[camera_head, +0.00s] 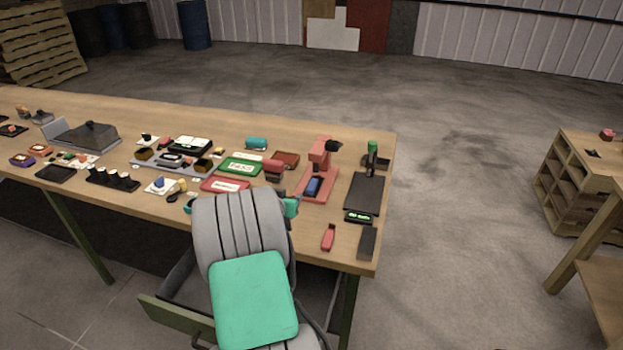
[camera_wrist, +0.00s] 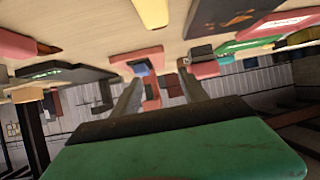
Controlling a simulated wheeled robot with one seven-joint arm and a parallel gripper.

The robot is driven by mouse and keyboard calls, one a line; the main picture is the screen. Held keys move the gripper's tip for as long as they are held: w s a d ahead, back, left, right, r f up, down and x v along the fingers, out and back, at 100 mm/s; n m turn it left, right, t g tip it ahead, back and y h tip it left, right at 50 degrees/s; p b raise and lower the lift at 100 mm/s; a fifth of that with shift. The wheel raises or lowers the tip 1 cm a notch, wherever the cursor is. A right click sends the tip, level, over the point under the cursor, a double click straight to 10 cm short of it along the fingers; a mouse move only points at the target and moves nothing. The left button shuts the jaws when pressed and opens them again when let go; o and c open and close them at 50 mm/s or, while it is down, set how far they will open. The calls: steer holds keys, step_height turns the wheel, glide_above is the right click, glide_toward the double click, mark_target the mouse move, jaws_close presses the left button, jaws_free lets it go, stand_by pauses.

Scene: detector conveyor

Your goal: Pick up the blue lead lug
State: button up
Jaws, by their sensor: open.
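A blue piece (camera_head: 313,186), which looks like the blue lead lug, lies in a red stand (camera_head: 320,168) near the table's right end. In the wrist view a blue piece (camera_wrist: 142,69) shows in a red body (camera_wrist: 140,57), close to the left fingertip in the picture. My gripper (camera_wrist: 160,78) is open, with nothing seen held between its fingers. I cannot tell whether a finger touches the red body. In the head view my grey and green arm hides most of the gripper. A smaller blue bit (camera_head: 160,183) sits on a white piece further left.
A black plate device (camera_head: 365,194) stands right of the red stand. A red piece (camera_head: 328,237) and a dark block (camera_head: 367,243) lie near the front edge. Green (camera_head: 240,164) and red (camera_head: 225,185) cases crowd the left side. The table's back strip is mostly clear.

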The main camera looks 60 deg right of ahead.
mark_target(310, 189)
steer(key=shift+m+g+h, duration=0.4)
steer(key=s+d, duration=0.2)
steer(key=s, duration=0.1)
steer(key=shift+s+d+f, duration=0.1)
steer(key=shift+d+f, duration=0.1)
steer(key=shift+d, duration=0.15)
steer(key=shift+s+x, duration=0.25)
steer(key=shift+x, duration=0.9)
steer(key=p+x, duration=0.2)
steer(key=x, duration=0.3)
steer(key=shift+w+d, duration=0.15)
steer(key=shift+d, duration=0.25)
steer(key=shift+c, duration=0.5)
jaws_close()
